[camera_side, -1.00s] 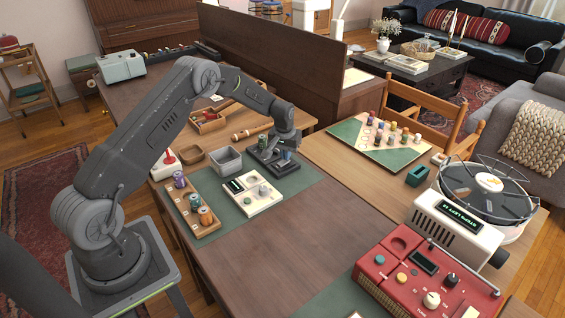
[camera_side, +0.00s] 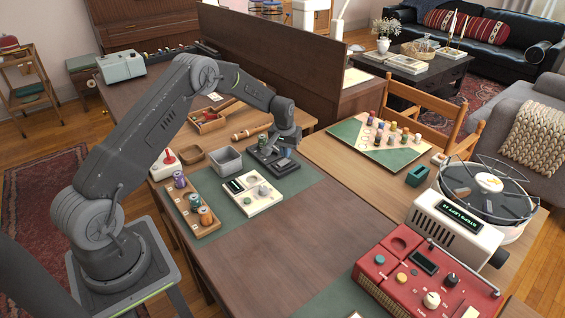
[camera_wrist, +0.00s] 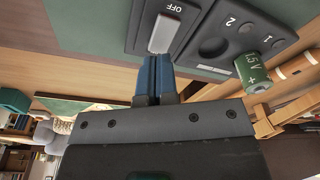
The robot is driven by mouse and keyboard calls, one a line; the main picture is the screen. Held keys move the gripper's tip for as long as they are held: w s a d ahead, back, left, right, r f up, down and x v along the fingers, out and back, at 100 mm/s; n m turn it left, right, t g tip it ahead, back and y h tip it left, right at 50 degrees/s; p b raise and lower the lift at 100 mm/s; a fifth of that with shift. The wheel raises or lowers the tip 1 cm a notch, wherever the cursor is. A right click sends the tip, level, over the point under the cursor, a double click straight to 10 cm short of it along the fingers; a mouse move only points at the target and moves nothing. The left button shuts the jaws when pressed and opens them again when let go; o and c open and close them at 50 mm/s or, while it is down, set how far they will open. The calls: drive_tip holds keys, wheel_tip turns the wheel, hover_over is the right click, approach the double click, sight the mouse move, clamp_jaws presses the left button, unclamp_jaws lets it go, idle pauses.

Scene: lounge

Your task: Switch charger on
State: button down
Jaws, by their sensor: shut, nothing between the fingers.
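The charger (camera_side: 266,163) is a dark box on the desk, partly hidden by my gripper in the side view. In the wrist view, the charger (camera_wrist: 190,57) shows a light grey switch (camera_wrist: 164,35) in a slot, with the word OFF beside one end. An empty round bay and the numbers 1 and 2 lie to its right. My gripper (camera_wrist: 156,62) has blue fingertips pressed together, with nothing between them. The tips are at the near end of the switch; I cannot tell whether they touch it. In the side view my gripper (camera_side: 288,147) is over the charger.
The dark desktop (camera_side: 280,250) in front is clear.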

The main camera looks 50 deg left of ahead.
drive_tip(key=shift+r, duration=2.55)
drive_tip(key=s+d+r+m+t, duration=0.1)
drive_tip(key=s+d+r, duration=0.1)
drive_tip(key=d+r, duration=0.35)
drive_tip(key=s+d+r, duration=0.2)
drive_tip(key=s+r, duration=0.1)
drive_tip(key=r, duration=0.5)
drive_tip(key=s+d+r+m+t, duration=0.1)
drive_tip(key=s+d+r, duration=0.4)
drive_tip(key=s, duration=0.2)
drive_tip(key=s+d+r+m+t, duration=0.1)
drive_tip(key=s+d+r+m, duration=0.1)
drive_tip(key=s+d+r, duration=0.35)
drive_tip(key=s+d+m, duration=0.1)
drive_tip(key=s+d, duration=0.1)
drive_tip(key=s, duration=0.7)
drive_tip(key=s+d+m+t, duration=0.1)
drive_tip(key=s+d, duration=0.1)
drive_tip(key=s, duration=0.6)
drive_tip(key=shift+s+f+h, duration=0.2)
drive_tip(key=shift+s+h, duration=0.2)
